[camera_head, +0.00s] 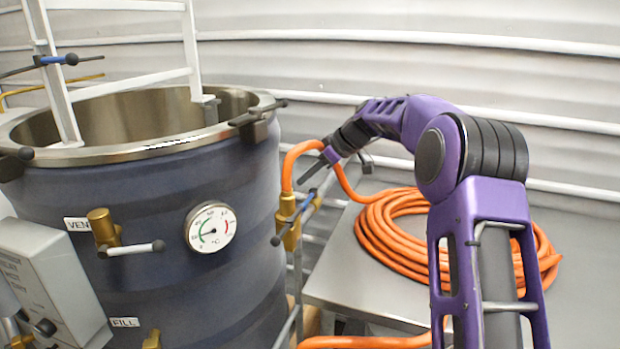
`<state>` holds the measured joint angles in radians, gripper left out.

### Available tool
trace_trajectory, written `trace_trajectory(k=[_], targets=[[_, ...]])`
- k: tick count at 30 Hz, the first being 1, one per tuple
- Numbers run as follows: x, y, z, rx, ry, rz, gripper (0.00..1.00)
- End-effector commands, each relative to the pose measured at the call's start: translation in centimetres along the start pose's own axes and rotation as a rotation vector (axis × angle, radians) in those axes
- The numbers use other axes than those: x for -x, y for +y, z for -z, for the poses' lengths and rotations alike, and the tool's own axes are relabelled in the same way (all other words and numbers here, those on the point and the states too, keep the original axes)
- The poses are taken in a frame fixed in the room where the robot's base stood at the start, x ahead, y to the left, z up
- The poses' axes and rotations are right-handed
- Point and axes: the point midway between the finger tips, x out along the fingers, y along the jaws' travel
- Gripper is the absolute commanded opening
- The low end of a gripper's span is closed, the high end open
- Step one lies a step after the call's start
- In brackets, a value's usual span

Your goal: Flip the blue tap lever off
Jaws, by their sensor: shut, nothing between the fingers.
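The blue tap lever (299,214) is on a brass tap (289,222) beside the dark blue vessel (150,235), with a dark ball at its lower left end. The lever slants across the tap, from lower left to upper right. An orange hose (289,165) rises from the top of the tap. My gripper (303,180) is shut and empty, its dark fingers pointing down and left. In the picture it is just above the lever's upper right end, beside the hose. I cannot tell the gap in depth.
A coiled orange hose (378,236) lies on a grey table (350,275) at right. A brass tap with a white lever (130,249) and a dial (211,227) are on the vessel's front. A white ladder (62,90) stands in its open top. A grey control box (45,285) is at left.

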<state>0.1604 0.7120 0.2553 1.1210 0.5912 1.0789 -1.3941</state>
Motion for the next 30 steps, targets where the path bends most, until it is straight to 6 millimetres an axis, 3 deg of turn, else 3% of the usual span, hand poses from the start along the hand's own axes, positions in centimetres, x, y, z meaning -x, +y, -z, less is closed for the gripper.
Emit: trace_trajectory(k=[10, 12, 18, 30], targets=[[-7.5, -0.1, 0.0, -0.001, -0.001, 0.003, 0.00], [-6.2, 0.1, -1.3, -0.004, -0.001, -0.003, 0.00], [-5.2, 0.0, -3.0, -0.002, 0.000, -0.001, 0.00], [-5.0, 0.0, -3.4, -0.001, 0.000, 0.000, 0.00]])
